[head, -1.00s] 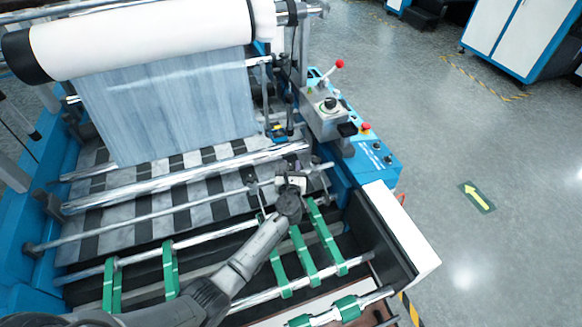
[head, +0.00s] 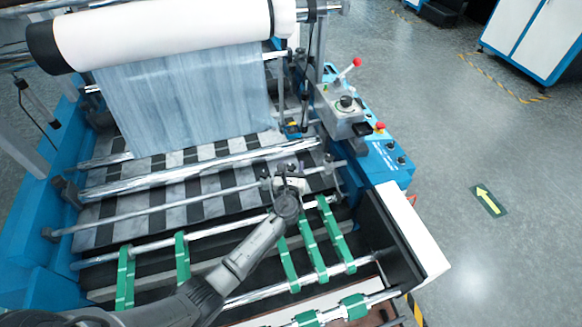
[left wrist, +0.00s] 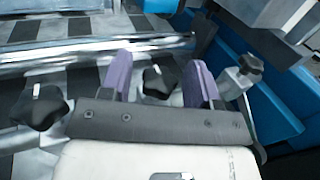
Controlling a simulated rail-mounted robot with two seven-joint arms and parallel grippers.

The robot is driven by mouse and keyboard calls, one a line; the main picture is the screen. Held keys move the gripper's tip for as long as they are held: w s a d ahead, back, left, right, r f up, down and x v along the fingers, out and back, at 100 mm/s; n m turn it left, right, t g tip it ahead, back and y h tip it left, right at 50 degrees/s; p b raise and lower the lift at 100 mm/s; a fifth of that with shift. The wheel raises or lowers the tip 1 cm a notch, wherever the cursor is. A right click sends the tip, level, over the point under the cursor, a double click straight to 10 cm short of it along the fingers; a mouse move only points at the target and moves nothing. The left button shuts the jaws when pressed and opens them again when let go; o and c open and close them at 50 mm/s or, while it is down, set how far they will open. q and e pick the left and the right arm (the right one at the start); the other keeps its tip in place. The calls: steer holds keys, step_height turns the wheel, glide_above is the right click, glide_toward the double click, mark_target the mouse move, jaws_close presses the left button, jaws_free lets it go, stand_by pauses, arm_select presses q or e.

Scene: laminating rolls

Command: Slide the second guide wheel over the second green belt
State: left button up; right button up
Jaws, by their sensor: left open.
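My left gripper (head: 288,176) is above the thin cross rod (head: 165,208), toward its right end. In the left wrist view its two purple fingers (left wrist: 160,70) are apart. A guide wheel with a black knob (left wrist: 160,82) shows between them, with no clear grip on it. Another black-knobbed wheel (left wrist: 40,107) is to the left, and a third knobbed piece (left wrist: 241,74) is just right of the right finger. Several green belts (head: 312,246) run between the front rollers at right, with others (head: 182,258) at left. Which wheel and belt are second I cannot tell. My right gripper is out of view.
A shiny thick roller (head: 200,172) lies behind the rod. A large white roll (head: 165,35) with a hanging sheet is at the back. A blue control panel (head: 385,160) and a white-topped side cover (head: 415,235) bound the right side.

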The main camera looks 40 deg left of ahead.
arm_select(q)
steer(key=shift+s, duration=0.1)
steer(key=p+v, duration=0.1)
steer(key=v, duration=1.2)
steer(key=shift+s+d, duration=0.25)
